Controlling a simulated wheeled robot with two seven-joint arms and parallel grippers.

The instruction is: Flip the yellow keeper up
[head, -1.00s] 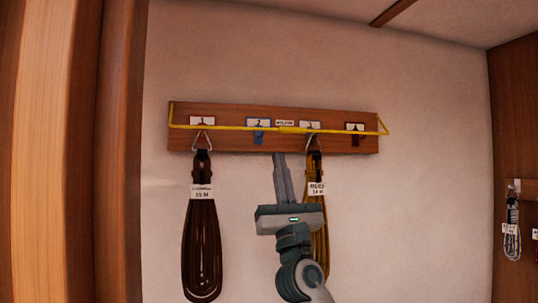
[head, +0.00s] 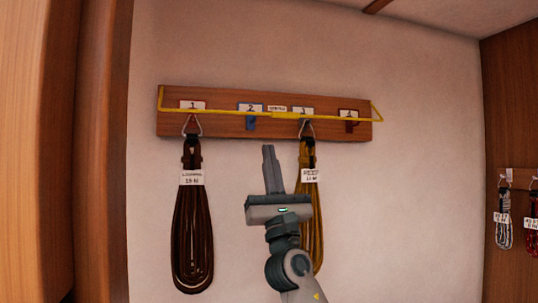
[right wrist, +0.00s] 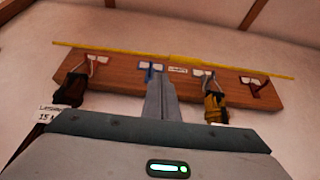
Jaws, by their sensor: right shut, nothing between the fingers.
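The yellow keeper (head: 225,113) is a thin rod with a thicker middle, running along the front of the wooden hook board (head: 215,129) across the numbered hooks. Its ends bend back to the board. It also shows in the right wrist view (right wrist: 120,53). My right gripper (head: 268,150) is shut and empty, pointing up, its fingertips just below the board's lower edge in the head view and apart from the keeper. In the right wrist view the fingers (right wrist: 160,85) overlap the board near the blue hook (right wrist: 150,72). My left gripper is not in view.
A dark brown coil (head: 192,235) hangs at hook 1 and a yellow-brown coil (head: 312,235) at hook 3, close right of my right gripper. The blue and dark red hooks (head: 351,126) are empty. More coils (head: 504,232) hang at the far right.

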